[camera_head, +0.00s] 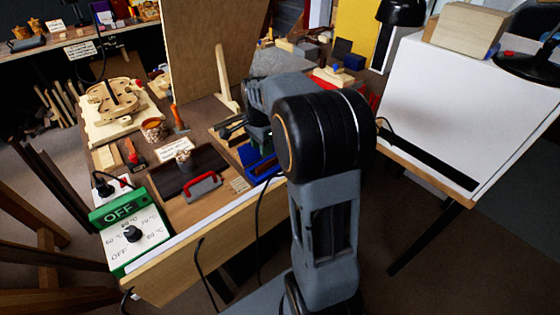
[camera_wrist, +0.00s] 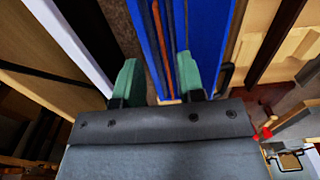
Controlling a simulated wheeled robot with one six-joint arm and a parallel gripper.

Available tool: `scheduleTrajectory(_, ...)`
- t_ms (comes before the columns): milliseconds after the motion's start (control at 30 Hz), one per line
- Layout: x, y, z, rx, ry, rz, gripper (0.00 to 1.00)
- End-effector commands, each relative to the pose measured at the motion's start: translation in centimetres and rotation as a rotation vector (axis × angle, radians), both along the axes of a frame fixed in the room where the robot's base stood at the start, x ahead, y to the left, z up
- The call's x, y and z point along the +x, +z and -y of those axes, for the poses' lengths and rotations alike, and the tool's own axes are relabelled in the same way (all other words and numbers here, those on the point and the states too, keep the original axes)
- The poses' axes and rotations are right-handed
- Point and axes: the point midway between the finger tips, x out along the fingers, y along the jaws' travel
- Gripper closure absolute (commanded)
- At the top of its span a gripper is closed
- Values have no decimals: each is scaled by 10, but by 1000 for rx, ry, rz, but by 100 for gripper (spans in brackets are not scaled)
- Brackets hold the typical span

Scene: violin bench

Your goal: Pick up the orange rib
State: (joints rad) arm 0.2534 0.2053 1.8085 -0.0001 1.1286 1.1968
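A blue tray (camera_wrist: 208,40) with long narrow slots shows in the wrist view below my gripper. A thin orange-brown strip, which looks like the orange rib (camera_wrist: 160,45), lies lengthwise in it, with a darker strip close on its right. My gripper (camera_wrist: 156,72) has two green fingers spread apart, one on each side of the strips, with nothing clearly held. I cannot tell the height of the fingertips above the rib. In the head view the blue tray (camera_head: 262,168) is partly hidden by my arm, and the rib and fingertips cannot be made out.
The bench holds a red-handled tool (camera_head: 203,186), a green control box (camera_head: 130,228) marked OFF and a violin body (camera_head: 112,100) on the left. A tall board (camera_head: 210,40) stands behind. A white-topped table (camera_head: 455,95) is at right, with bare floor between.

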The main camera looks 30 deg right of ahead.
Motion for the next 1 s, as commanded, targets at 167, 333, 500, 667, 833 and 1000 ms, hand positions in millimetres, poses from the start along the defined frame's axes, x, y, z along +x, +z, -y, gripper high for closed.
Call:
scheduleTrajectory(167,0,-19,0,0,1,-1,64)
scheduleTrajectory(333,0,-27,0,0,2,-1,64)
scheduleTrajectory(500,-1,-50,0,1,3,-2,64)
scheduleTrajectory(667,-1,-68,0,0,3,-1,64)
scheduleTrajectory(833,-1,-75,0,0,3,0,64)
scheduleTrajectory(1000,0,-75,0,0,3,1,64)
